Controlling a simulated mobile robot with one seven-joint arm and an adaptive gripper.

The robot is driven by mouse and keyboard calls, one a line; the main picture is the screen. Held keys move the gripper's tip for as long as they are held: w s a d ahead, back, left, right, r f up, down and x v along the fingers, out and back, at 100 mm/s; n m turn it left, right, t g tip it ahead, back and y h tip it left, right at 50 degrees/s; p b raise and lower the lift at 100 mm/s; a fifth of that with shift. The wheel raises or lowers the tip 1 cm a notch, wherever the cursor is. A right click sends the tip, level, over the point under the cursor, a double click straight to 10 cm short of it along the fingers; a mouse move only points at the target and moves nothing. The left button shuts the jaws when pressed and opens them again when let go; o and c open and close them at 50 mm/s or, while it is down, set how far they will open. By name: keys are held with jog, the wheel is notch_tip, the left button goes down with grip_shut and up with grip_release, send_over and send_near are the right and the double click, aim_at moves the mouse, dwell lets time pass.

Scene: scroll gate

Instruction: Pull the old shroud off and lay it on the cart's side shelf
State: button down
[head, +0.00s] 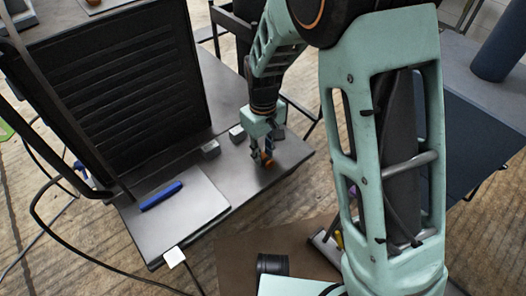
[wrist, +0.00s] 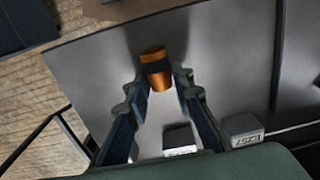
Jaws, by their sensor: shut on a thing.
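A small copper-orange cylinder with a dark band, which looks like the shroud (wrist: 155,68), sits between my fingertips. It also shows as an orange spot below the fingers in the head view (head: 267,159). My gripper (head: 264,146) is shut on it and points down over the grey metal shelf (head: 255,180), near its right end. In the wrist view the fingers (wrist: 160,76) flank the cylinder, with bare shelf (wrist: 225,70) behind it. I cannot tell whether the cylinder touches the shelf.
Two small grey blocks (head: 210,149) (head: 237,133) stand left of my gripper; a labelled one shows in the wrist view (wrist: 243,130). A blue tool (head: 160,195) lies on a light plate (head: 195,208). A black ribbed panel (head: 125,85) stands behind. A black ring (head: 272,264) lies below right.

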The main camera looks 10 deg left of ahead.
jog(key=c, duration=1.6)
grip_release()
